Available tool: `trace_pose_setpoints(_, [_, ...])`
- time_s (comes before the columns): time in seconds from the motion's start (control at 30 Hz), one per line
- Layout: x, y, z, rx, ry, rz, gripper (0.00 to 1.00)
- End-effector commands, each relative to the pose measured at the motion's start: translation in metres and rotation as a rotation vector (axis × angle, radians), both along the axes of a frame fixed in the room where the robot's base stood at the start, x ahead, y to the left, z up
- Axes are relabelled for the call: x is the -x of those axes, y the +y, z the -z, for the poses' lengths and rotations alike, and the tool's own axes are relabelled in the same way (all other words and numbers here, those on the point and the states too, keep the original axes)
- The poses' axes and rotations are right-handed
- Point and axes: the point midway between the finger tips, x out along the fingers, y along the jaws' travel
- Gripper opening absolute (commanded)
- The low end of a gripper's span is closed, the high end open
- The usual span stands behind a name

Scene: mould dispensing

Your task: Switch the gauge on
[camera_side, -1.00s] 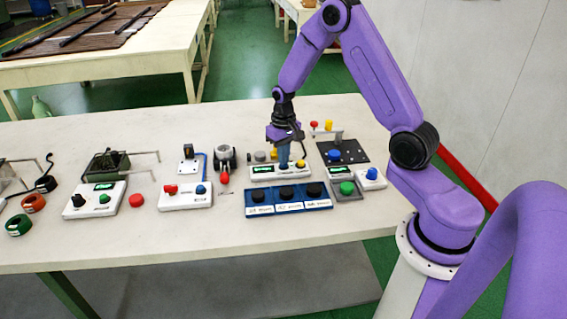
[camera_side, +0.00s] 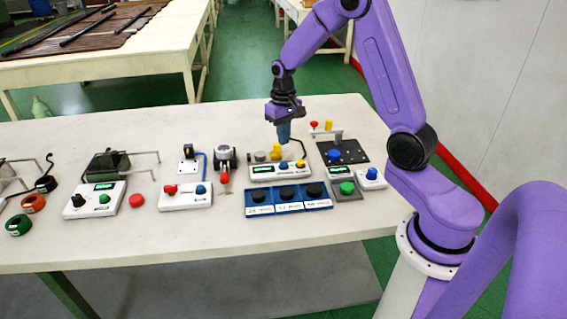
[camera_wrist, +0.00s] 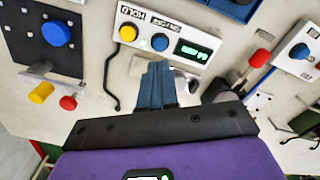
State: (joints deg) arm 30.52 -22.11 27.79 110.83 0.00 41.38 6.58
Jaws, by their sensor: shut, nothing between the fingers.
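The gauge is a white box (camera_side: 258,178) with a green-lit display (camera_side: 263,169), a blue button (camera_side: 284,166) and a yellow button (camera_side: 300,164). In the wrist view the gauge (camera_wrist: 151,56) has its yellow button (camera_wrist: 128,32), blue button (camera_wrist: 160,42) and display (camera_wrist: 193,50) in plain sight. The display shows lit characters too small to read surely. My gripper (camera_side: 284,141) is shut and empty, above and apart from the gauge. Its blue fingers (camera_wrist: 157,68) point towards the box in the wrist view.
A blue tray with black knobs (camera_side: 288,208) lies in front of the gauge. A black plate (camera_side: 351,151) and a grey box with a green button (camera_side: 347,188) are to its right. A clamp-like device (camera_side: 225,155) and a white box with a red lever (camera_side: 186,198) stand left.

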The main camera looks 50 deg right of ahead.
Motion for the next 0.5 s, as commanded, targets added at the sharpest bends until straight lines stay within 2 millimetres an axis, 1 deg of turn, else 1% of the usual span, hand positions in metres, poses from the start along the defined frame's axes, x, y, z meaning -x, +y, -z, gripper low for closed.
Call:
trace_pose_setpoints(0.2, [-0.001, 0.000, -0.016, 0.001, -0.002, 0.000, 0.00])
trace_pose_setpoints(0.5, [0.000, 0.000, -0.034, 0.000, -0.001, 0.000, 0.00])
